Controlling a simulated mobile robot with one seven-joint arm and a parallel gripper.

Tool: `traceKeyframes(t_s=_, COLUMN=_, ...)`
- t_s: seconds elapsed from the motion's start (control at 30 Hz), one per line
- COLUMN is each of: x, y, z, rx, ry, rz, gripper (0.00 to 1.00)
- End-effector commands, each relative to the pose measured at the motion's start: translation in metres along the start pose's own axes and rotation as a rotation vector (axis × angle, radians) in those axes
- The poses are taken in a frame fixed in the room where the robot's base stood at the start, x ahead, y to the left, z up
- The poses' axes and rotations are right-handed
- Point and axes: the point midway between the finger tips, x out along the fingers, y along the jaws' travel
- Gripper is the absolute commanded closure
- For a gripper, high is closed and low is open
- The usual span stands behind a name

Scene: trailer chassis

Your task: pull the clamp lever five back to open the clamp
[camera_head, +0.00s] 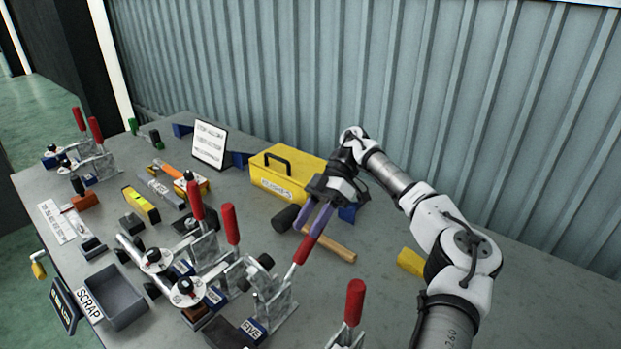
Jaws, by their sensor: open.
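A toggle clamp with a blue label reading FIVE (252,331) stands at the front middle of the bench. Its red-handled lever (304,249) leans up to the right from the metal clamp body (272,300). My gripper (305,230) points down with two purple fingers spread open. The fingertips are right at the upper end of the red handle, with the right finger overlapping its top. I cannot tell whether they touch it or whether the handle is between them. The clamp's lower front part is partly hidden by neighbouring parts.
Other red-handled clamps stand close by on the left (231,224) and front right (354,302). A hammer (328,246) lies just behind the lever, and a yellow toolbox (285,175) stands behind it. A grey scrap bin (115,297) is front left. The bench's right side is mostly clear.

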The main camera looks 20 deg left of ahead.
Motion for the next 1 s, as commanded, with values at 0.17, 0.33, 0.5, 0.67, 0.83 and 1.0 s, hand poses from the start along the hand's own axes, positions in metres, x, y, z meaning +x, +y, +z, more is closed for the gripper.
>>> traceKeyframes(t_s=0.17, x=-0.025, y=-0.017, z=-0.033, rx=0.003, ry=-0.007, rz=0.001, gripper=0.52)
traceKeyframes(t_s=0.33, x=-0.045, y=-0.03, z=-0.059, rx=0.004, ry=-0.006, rz=0.001, gripper=0.52)
traceKeyframes(t_s=0.5, x=-0.065, y=-0.044, z=-0.086, rx=0.004, ry=-0.005, rz=0.001, gripper=0.52)
traceKeyframes(t_s=0.67, x=-0.076, y=-0.051, z=-0.1, rx=0.002, ry=-0.002, rz=-0.001, gripper=0.52)
traceKeyframes(t_s=0.83, x=-0.08, y=-0.053, z=-0.105, rx=0.001, ry=0.001, rz=-0.001, gripper=0.52)
traceKeyframes(t_s=1.0, x=-0.08, y=-0.053, z=-0.105, rx=0.001, ry=0.001, rz=-0.001, gripper=0.52)
